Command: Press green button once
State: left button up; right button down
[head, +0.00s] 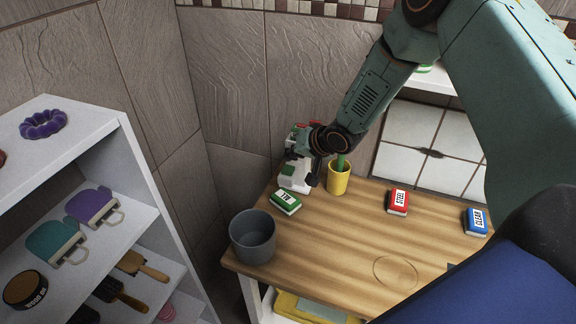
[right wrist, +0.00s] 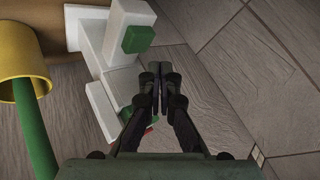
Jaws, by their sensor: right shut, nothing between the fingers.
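A white device (head: 296,180) stands at the back left corner of the wooden table, partly hidden behind my right gripper. A green square button (head: 288,170) sits on it. In the right wrist view the green button (right wrist: 139,39) shows on a white block, with more white parts below it. My right gripper (right wrist: 160,72) is shut and empty. Its fingertips appear just below and right of the button in that view, and I see a gap between them in the picture. In the head view my right gripper (head: 312,172) is beside the device. My left gripper is out of view.
A yellow cup (head: 338,183) holding a green item stands right of the device. A green box (head: 286,203), a grey bin (head: 252,248), a red box (head: 398,202) and a blue box (head: 475,221) are on the table (head: 335,235). White shelves (head: 85,139) stand left.

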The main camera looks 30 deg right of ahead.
aim_at(290, 170)
notch_tip(290, 170, up, 4)
jog(key=p, duration=0.3)
jog(key=shift+s, duration=0.1)
jog(key=shift+f, duration=0.1)
jog(key=shift+a, duration=0.1)
dwell(0.6)
